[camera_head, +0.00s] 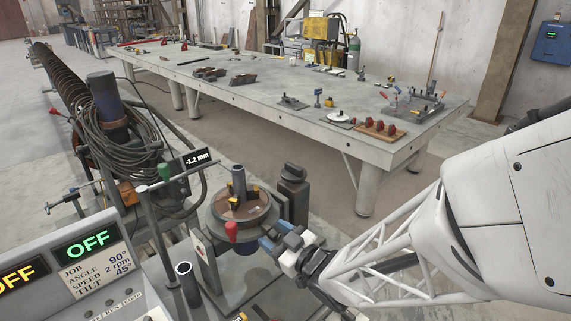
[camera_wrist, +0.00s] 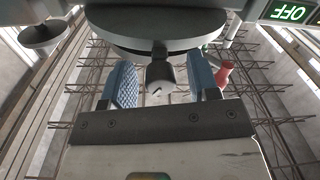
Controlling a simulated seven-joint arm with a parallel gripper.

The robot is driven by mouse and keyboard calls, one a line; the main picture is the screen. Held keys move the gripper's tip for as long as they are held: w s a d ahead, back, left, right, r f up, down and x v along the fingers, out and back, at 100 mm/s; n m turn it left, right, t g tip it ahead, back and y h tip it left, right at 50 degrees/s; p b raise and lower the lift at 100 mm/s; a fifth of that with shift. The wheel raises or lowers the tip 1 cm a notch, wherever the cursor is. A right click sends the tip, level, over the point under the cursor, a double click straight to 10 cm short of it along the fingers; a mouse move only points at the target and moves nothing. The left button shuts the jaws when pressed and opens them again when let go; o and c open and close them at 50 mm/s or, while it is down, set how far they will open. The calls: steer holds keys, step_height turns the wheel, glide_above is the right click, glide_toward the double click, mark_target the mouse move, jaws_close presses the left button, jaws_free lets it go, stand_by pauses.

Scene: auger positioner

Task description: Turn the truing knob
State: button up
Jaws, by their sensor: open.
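My gripper (camera_head: 273,240) is open at the right side of the round positioner table (camera_head: 218,208). In the wrist view, its two blue-padded fingers (camera_wrist: 162,86) stand on either side of a small grey knob (camera_wrist: 160,74) under the round plate (camera_wrist: 165,22). This looks like the truing knob, with gaps visible on both sides. The head view hides it behind the fingers. A red-handled lever (camera_head: 231,231) is at the front of the table, and its red grip also shows right of the fingers in the wrist view (camera_wrist: 224,73). A small display (camera_head: 196,160) reads -1.2 mm.
The control panel (camera_head: 80,270) at lower left shows OFF on both lit displays. An upright grey post (camera_head: 187,280) stands near the gripper. A coiled cable (camera_head: 115,135) hangs at left behind the positioner. A long steel workbench (camera_head: 290,95) lies behind, with open floor between.

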steer(key=shift+c, duration=0.5)
steer(key=c, duration=0.8)
steer(key=shift+m, duration=0.4)
steer(key=shift+r+m, duration=0.1)
steer(key=shift+m, duration=1.1)
steer(key=o, duration=0.9)
